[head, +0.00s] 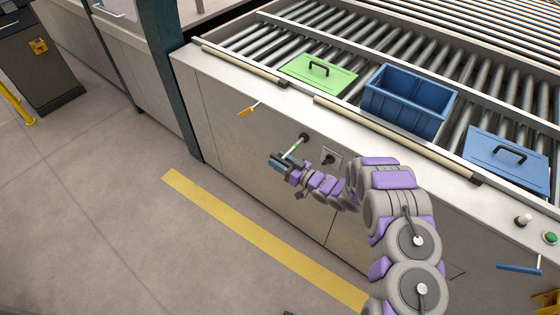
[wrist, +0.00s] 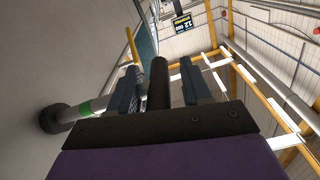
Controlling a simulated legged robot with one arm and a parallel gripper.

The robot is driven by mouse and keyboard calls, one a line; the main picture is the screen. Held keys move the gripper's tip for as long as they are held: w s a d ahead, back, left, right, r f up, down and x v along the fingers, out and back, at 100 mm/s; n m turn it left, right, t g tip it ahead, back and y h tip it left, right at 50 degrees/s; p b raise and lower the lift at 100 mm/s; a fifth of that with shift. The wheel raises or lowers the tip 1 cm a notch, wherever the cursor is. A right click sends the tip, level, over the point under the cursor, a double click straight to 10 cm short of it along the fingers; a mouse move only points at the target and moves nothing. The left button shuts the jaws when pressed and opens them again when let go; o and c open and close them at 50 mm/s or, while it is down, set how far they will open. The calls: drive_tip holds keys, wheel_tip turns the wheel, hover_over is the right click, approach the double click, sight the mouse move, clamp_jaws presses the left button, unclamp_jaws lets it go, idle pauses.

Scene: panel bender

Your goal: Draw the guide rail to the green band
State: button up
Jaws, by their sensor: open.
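The guide rail, a light rod (head: 291,152), sticks out from the front panel of the bender. A green band (head: 297,145) goes around it close to its round dark base at the panel. In the wrist view the rod (wrist: 113,97) comes in from the left, with the green band (wrist: 86,108) clear of the dark base (wrist: 52,118). My gripper (head: 279,163) is at the outer end of the rod. In the wrist view a dark upright cylinder (wrist: 158,82), seemingly the rail's handle, stands between the open fingers. Contact with either finger cannot be told.
A rotary switch (head: 330,158) sits on the panel right of the rail, and a yellow lever (head: 248,110) left of it. A green lidded plate (head: 318,73), a blue bin (head: 408,100) and a blue plate (head: 505,158) lie on the rollers above. Floor left is free.

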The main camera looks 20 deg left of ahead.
drive_tip(key=p+v, duration=0.1)
drive_tip(key=v, duration=1.6)
drive_tip(key=shift+d, duration=0.2)
